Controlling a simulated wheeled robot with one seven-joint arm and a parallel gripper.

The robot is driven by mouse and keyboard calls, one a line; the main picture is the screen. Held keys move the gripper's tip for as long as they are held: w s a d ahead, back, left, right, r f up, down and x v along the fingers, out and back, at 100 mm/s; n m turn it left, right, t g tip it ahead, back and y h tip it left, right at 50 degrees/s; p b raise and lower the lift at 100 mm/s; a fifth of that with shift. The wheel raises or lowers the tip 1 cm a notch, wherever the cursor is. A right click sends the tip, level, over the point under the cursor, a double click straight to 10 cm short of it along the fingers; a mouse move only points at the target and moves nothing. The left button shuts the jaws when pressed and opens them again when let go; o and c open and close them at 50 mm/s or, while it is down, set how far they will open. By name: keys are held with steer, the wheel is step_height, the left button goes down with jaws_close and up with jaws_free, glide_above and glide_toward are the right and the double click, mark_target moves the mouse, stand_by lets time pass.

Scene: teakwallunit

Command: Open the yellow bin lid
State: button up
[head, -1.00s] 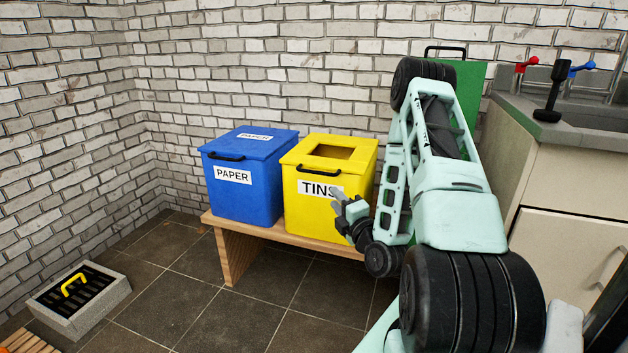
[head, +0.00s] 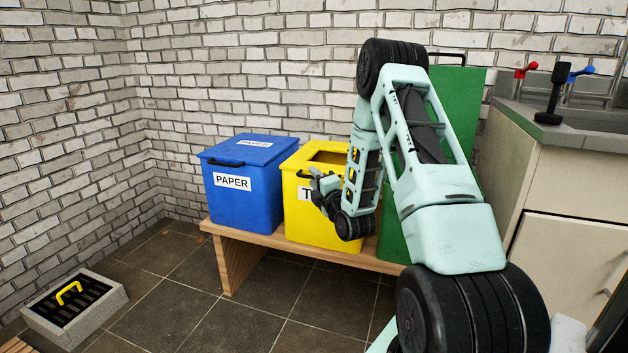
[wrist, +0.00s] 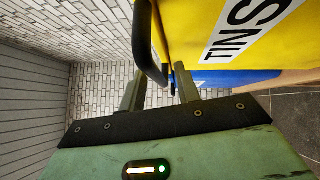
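The yellow bin (head: 308,228) stands on a low wooden bench, its TINS label partly hidden by my gripper. Its lid (head: 296,160) is down and has a rectangular opening in the top. My gripper (head: 316,180) is at the bin's front, just under the lid edge, by the lid's black handle. In the wrist view, the yellow bin (wrist: 194,25) fills the upper right. The black handle (wrist: 146,45) reaches down to between the spread fingers of my gripper (wrist: 160,74). The fingers are open; I cannot tell whether they touch the handle.
A blue PAPER bin (head: 240,195) stands left of the yellow one, lid down. A green bin (head: 460,110) is to the right, largely behind my arm. The wooden bench (head: 236,252) holds them. A grey floor box (head: 88,318) with a yellow handle lies lower left.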

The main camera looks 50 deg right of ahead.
steer(key=shift+w+d+r, duration=0.1)
steer(key=shift+w+d, duration=0.1)
steer(key=shift+w, duration=0.3)
